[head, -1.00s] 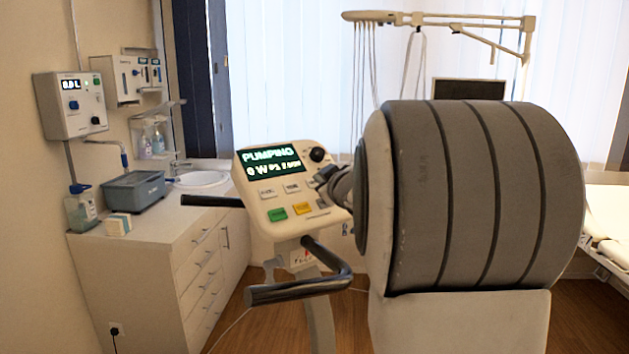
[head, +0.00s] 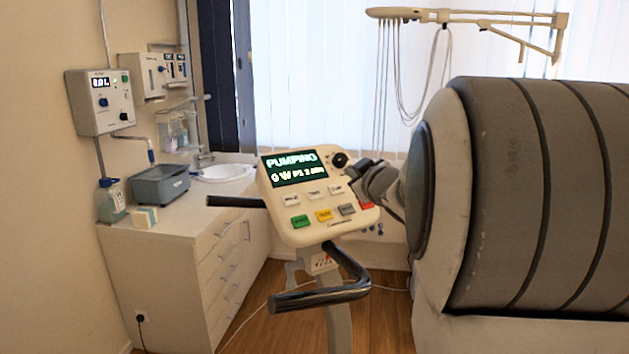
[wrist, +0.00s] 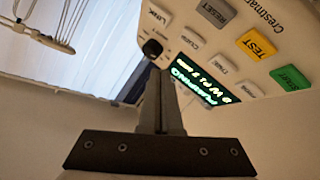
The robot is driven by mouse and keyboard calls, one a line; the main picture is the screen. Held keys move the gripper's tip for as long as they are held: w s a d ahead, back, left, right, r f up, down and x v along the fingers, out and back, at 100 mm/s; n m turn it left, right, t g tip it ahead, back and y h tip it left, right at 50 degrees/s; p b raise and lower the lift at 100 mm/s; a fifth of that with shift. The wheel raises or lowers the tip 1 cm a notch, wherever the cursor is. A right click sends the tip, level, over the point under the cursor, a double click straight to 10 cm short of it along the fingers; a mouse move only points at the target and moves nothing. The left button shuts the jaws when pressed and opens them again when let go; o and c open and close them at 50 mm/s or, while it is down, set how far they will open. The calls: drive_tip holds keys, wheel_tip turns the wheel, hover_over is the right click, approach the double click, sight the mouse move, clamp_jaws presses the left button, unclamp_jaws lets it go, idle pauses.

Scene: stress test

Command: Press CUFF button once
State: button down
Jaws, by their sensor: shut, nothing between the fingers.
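A cream console (head: 295,233) with a dark display (head: 294,167) reading "PUMPING" stands left of my arm in the head view. The white CUFF button (head: 335,188) is the rightmost of its row of white buttons. In the wrist view the console appears upside down, and the CUFF button (wrist: 191,37) lies above and right of my fingertips, between the round black knob (wrist: 152,48) and the grey RESET button (wrist: 216,12). My gripper (head: 354,170) is shut and empty, near the console's right edge. Its fingertips (wrist: 160,75) point toward the knob; whether they touch anything is unclear.
Green (head: 300,221), yellow (head: 324,215), grey and red buttons sit below the white row. Dark handlebars (head: 322,294) stick out around the console. A white counter (head: 170,235) with a sink is at the left. My large grey arm fills the right.

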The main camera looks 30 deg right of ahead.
drive_tip(key=shift+s+r, duration=0.2)
drive_tip(key=s+r+p, duration=0.4)
drive_tip(key=r+p, duration=0.1)
drive_tip(key=p, duration=0.1)
drive_tip(key=shift+s+d+r, duration=0.15)
drive_tip(key=shift+r, duration=0.1)
idle(0.4)
idle(0.5)
